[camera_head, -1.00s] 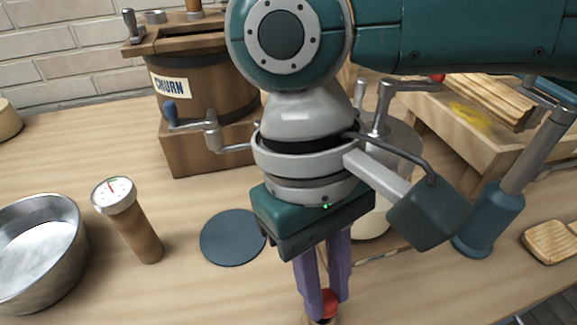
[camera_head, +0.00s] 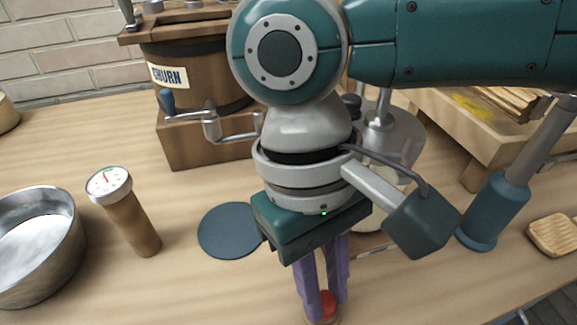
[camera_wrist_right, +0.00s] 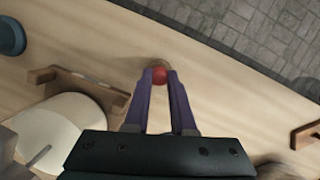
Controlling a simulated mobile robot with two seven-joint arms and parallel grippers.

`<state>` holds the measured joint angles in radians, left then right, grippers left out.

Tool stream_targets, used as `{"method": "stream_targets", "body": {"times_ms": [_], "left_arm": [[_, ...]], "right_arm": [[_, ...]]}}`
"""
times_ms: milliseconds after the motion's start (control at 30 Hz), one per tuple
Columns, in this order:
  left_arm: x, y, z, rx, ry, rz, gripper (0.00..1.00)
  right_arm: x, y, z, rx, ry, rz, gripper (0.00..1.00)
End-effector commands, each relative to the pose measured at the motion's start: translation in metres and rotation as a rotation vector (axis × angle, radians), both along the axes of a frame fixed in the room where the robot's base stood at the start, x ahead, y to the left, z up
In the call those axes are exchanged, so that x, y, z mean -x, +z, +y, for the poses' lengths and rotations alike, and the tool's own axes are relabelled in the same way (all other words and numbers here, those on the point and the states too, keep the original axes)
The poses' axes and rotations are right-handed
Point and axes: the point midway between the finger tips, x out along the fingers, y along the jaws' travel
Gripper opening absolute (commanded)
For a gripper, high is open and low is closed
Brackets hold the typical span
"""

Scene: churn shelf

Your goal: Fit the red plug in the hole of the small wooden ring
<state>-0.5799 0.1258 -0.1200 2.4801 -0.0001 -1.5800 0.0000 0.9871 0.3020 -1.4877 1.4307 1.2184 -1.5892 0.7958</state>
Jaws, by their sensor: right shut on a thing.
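My right gripper (camera_head: 326,307) points down near the front edge of the bench, its purple fingers shut on the red plug (camera_head: 328,301). In the right wrist view the plug (camera_wrist_right: 159,75) shows as a red ball shape between the fingertips (camera_wrist_right: 160,80). The small wooden ring (camera_wrist_right: 158,65) shows as a tan rim right at the plug, partly covered by it. In the head view only a bit of tan wood shows under the fingertips, at the bottom edge. Whether the plug sits in the hole or just above it, I cannot tell. My left gripper is not in view.
A dial thermometer (camera_head: 122,210), a metal pan (camera_head: 38,245) and a dark round disc (camera_head: 230,230) lie to the left. The churn (camera_head: 195,75) stands behind. A wooden paddle (camera_head: 553,236) lies at the right. The bench's front edge is close to the gripper.

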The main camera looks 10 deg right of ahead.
Motion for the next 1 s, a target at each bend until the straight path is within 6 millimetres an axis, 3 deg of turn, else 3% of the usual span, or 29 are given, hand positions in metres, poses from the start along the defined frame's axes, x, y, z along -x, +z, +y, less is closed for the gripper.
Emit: {"method": "stream_targets", "body": {"times_ms": [1000], "left_arm": [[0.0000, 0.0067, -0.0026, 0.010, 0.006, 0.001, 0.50]], "right_arm": [[0.0002, -0.0017, -0.0001, 0.000, 0.001, 0.000, 0.00]]}}
